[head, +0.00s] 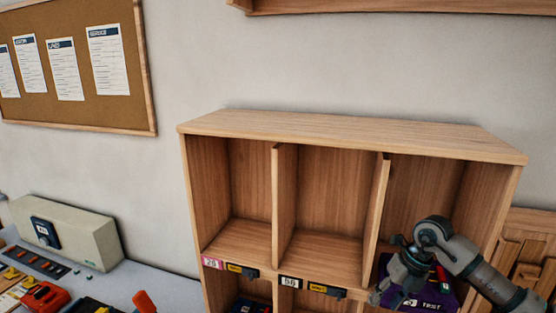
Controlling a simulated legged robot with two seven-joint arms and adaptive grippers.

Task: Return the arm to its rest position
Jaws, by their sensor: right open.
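My right arm comes in from the lower right. Its gripper (392,290) is open, at the front of the right compartment of the wooden shelf (352,132). A purple case (436,299) marked "TEST" sits in that compartment, partly covered by the gripper and arm. Small red and green items show on or in it. I cannot tell whether the gripper touches the case. My left gripper is out of view.
The upper left and middle compartments are empty. The row below holds dark items, mostly cut off. At left, a grey bench carries a beige box (80,240), a red tool (44,297) and an orange handle (145,302). A cork board (75,112) hangs above.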

